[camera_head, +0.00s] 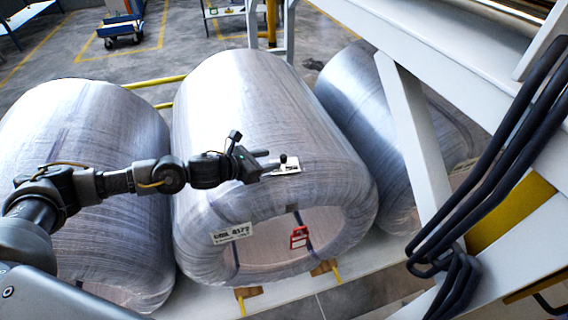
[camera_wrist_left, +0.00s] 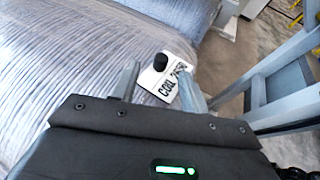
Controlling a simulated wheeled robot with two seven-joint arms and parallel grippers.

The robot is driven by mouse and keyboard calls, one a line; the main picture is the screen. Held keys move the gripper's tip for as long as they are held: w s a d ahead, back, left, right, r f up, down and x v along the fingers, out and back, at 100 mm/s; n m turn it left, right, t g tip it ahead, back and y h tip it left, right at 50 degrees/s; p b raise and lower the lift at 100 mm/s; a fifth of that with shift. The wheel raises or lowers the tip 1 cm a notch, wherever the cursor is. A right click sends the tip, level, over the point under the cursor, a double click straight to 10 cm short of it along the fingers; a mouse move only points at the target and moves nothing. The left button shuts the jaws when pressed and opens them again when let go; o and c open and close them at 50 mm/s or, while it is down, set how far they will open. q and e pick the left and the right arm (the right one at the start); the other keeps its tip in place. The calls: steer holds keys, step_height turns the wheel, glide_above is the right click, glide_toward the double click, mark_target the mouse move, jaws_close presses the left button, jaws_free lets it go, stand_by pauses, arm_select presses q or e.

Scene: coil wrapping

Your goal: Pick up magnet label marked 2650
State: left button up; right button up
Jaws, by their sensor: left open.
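The magnet label (camera_head: 287,168) is a small white plate with a black knob, lying on the upper front of the middle wrapped coil (camera_head: 245,100). In the left wrist view the label (camera_wrist_left: 172,82) reads "COIL" and a number only partly readable, partly covered by a finger. My left gripper (camera_head: 272,163) is open at the label; its fingers (camera_wrist_left: 158,84) show either side of the plate in the wrist view, with the knob just beyond. I cannot tell whether they touch it. My right gripper is not in view.
Another label (camera_head: 232,233) and a red tag (camera_head: 299,237) are at the coil's front end. Wrapped coils stand left (camera_head: 80,150) and right (camera_head: 375,110). A white frame (camera_head: 420,150) and black hoses (camera_head: 490,160) crowd the right side.

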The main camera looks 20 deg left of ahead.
mark_target(280, 159)
arm_select(q)
steer(key=p+x, duration=0.2)
steer(key=x, duration=0.2)
steer(key=shift+w+d+f, duration=0.15)
steer(key=shift+d+f, duration=0.05)
steer(key=shift+d, duration=0.05)
steer(key=shift+w+d+f, duration=0.1)
steer(key=shift+w+f, duration=0.05)
steer(key=shift+f, duration=0.05)
steer(key=shift+c, duration=0.2)
jaws_close()
